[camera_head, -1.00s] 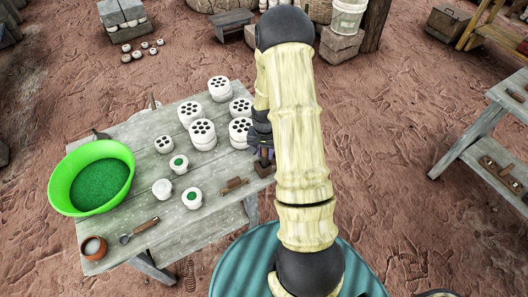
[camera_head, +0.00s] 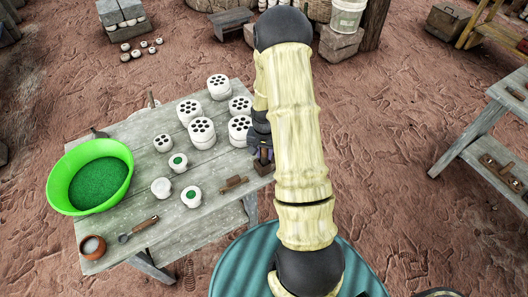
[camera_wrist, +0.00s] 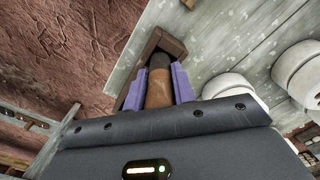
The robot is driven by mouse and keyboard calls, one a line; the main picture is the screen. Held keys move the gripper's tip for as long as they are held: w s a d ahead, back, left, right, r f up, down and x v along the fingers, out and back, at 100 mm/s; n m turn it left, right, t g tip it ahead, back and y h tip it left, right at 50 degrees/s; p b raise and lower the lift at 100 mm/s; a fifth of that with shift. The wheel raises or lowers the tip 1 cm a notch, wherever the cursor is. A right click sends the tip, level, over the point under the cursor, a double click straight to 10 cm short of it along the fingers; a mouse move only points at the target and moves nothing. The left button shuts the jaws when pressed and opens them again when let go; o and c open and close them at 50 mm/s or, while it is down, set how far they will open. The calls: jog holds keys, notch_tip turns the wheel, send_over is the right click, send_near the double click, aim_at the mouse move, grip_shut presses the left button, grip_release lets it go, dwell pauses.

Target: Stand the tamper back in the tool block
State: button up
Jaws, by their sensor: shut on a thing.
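The tamper (camera_wrist: 158,92) has a brown handle and a dark end. In the wrist view my gripper (camera_wrist: 160,82) is shut on its handle, with one purple finger on each side. The brown wooden tool block (camera_wrist: 172,42) is right behind the tamper's dark end, at the table's edge. In the head view the tool block (camera_head: 263,169) sits at the right end of the table, with my gripper (camera_head: 261,143) just above it and partly hidden by my arm. I cannot tell how deep the tamper sits in the block.
White pierced blocks (camera_head: 239,128) stand left of the tool block on the grey table (camera_head: 215,215). A small brown wooden tool (camera_head: 234,184) lies in front of them. A green basin (camera_head: 62,188) is at the far left. Bare ground lies right of the table.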

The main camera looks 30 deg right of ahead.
jog(key=shift+f+b, duration=0.65)
jog(key=shift+f, duration=0.4)
jog(key=o, duration=1.6)
jog(key=shift+r, duration=0.15)
jog(key=shift+r+p, duration=2.4)
jog(key=shift+r, duration=0.55)
